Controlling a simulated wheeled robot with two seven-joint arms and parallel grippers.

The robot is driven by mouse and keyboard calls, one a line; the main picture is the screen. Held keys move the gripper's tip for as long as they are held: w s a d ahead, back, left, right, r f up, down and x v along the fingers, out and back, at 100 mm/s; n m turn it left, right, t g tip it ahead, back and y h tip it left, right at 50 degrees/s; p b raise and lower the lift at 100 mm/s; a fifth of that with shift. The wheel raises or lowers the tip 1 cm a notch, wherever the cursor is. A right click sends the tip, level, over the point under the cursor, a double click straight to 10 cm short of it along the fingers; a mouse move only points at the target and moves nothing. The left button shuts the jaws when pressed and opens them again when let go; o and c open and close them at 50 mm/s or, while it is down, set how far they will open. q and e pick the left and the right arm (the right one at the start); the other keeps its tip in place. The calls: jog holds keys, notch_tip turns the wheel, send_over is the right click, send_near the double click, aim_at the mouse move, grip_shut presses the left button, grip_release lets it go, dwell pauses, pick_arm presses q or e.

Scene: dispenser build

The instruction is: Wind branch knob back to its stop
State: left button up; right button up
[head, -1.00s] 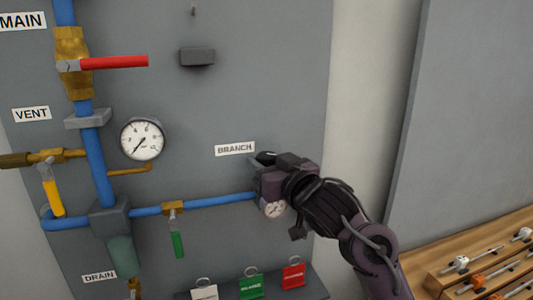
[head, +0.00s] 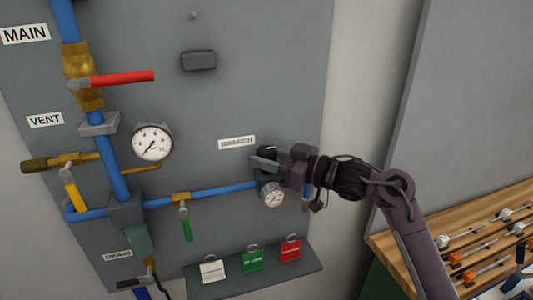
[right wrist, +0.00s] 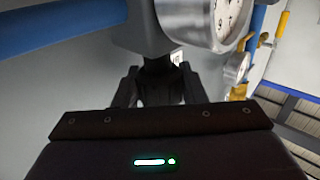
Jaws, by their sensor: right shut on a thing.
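The black branch knob (head: 266,154) sits above the small branch gauge (head: 273,195), just under the BRANCH label (head: 237,142). My right gripper (head: 272,163) reaches in from the right and is shut on the knob. In the right wrist view, the fingers of my right gripper (right wrist: 157,88) stand on both sides of the dark knob (right wrist: 157,66), below the regulator body and the round gauge (right wrist: 200,18). Much of the knob is hidden by the fingers. My left gripper is not in view.
Blue pipe (head: 215,192) runs left from the regulator past a green lever (head: 186,225). A red lever (head: 122,77) and a larger gauge (head: 152,142) are further left. A shelf (head: 255,279) with several coloured tags is below. A wooden rack (head: 470,240) stands at the right.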

dwell(0.4)
jog(key=o, duration=1)
jog(key=shift+c, duration=0.2)
